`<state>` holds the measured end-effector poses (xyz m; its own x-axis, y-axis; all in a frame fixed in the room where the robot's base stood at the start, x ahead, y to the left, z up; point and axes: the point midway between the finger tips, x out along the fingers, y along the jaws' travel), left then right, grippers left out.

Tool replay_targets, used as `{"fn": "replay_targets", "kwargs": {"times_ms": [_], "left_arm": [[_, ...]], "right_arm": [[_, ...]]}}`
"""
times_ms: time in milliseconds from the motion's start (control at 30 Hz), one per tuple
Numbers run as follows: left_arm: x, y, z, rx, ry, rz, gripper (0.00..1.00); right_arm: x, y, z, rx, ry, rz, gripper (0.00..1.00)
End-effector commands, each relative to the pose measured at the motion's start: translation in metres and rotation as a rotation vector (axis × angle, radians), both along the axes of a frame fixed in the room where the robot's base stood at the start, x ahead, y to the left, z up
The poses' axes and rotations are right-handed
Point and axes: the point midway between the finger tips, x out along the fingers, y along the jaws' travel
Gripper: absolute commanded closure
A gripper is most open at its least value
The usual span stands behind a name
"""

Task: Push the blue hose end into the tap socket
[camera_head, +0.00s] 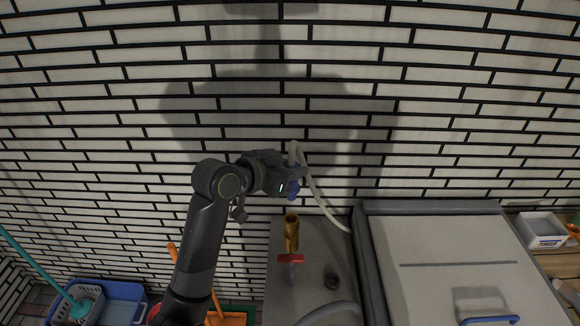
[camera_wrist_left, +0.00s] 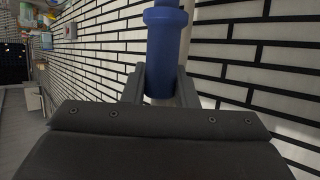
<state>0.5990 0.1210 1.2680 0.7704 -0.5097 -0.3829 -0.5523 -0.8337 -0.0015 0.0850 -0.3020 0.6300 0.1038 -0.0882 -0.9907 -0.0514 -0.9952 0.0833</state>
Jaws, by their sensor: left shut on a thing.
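The blue hose end (camera_head: 292,189) is held in my left gripper (camera_head: 295,180), above the brass tap socket (camera_head: 291,232). There is a gap between the hose end and the socket's open top. In the left wrist view the blue hose end (camera_wrist_left: 165,50) sits between the two fingers of my left gripper (camera_wrist_left: 160,82), which are shut on it. A pale hose (camera_head: 318,194) runs from the hose end down to the right. The tap has a red handle (camera_head: 290,259). The socket does not show clearly in the wrist view. My right gripper is not in view.
A large pale-lidded box (camera_head: 440,250) stands to the right. A white brick wall (camera_head: 130,110) is close behind. A blue basin (camera_head: 120,300) is at lower left.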

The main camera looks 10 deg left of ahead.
Motion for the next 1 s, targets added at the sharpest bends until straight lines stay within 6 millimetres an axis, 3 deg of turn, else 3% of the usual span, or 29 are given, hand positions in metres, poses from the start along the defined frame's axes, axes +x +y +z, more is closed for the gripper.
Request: {"fn": "replay_targets", "kwargs": {"times_ms": [367, 1000], "left_arm": [[0.000, 0.000, 0.002, -0.003, 0.001, 0.002, 0.98], [0.000, 0.000, -0.049, -0.003, 0.001, 0.002, 0.98]], "right_arm": [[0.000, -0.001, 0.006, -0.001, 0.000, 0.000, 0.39], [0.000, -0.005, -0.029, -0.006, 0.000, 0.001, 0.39]]}}
